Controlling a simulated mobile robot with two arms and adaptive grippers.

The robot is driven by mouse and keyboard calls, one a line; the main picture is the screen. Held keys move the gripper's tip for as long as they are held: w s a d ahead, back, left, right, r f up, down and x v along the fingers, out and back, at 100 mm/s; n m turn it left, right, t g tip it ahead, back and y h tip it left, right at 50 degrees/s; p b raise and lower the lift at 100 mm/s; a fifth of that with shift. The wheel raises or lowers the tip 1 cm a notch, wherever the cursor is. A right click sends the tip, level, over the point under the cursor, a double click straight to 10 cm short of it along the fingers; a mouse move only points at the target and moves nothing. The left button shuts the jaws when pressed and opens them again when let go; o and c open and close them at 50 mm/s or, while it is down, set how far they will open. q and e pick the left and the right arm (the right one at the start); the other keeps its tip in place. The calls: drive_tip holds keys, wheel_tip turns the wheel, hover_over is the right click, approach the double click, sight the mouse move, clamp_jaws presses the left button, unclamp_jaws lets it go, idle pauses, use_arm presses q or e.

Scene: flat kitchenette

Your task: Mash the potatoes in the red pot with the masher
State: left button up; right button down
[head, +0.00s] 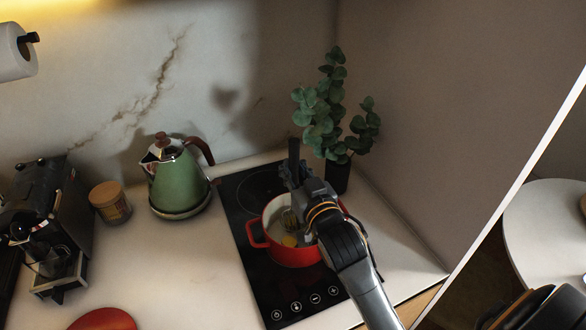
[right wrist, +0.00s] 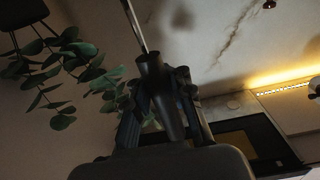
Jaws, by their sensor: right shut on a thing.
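The red pot (head: 286,256) stands on the black cooktop in the head view, with part of its rim hidden behind my right arm. A yellow potato piece (head: 289,241) shows inside it; other contents are hidden or too small to tell. My right gripper (head: 294,178) is above the pot and shut on the masher's dark upright handle (head: 293,151). The masher's wire head (head: 289,220) is inside the pot, close to the potato; I cannot tell whether they touch. In the right wrist view the handle (right wrist: 153,68) sits between the fingers. My left gripper is not in view.
A green kettle (head: 178,183) stands left of the cooktop (head: 240,190), beside a lidded jar (head: 111,203) and a coffee machine (head: 50,225). A potted plant (head: 337,175) stands close behind my right gripper.

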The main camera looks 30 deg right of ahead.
drive_tip(key=shift+f, duration=0.1)
drive_tip(key=shift+f+b, duration=1.05)
drive_tip(key=shift+f, duration=0.55)
drive_tip(key=shift+r, duration=0.1)
wheel_tip(320, 180, up, 3)
drive_tip(key=p, duration=0.4)
drive_tip(key=shift+r, duration=0.2)
drive_tip(key=shift+f, duration=0.1)
drive_tip(key=shift+s, duration=0.1)
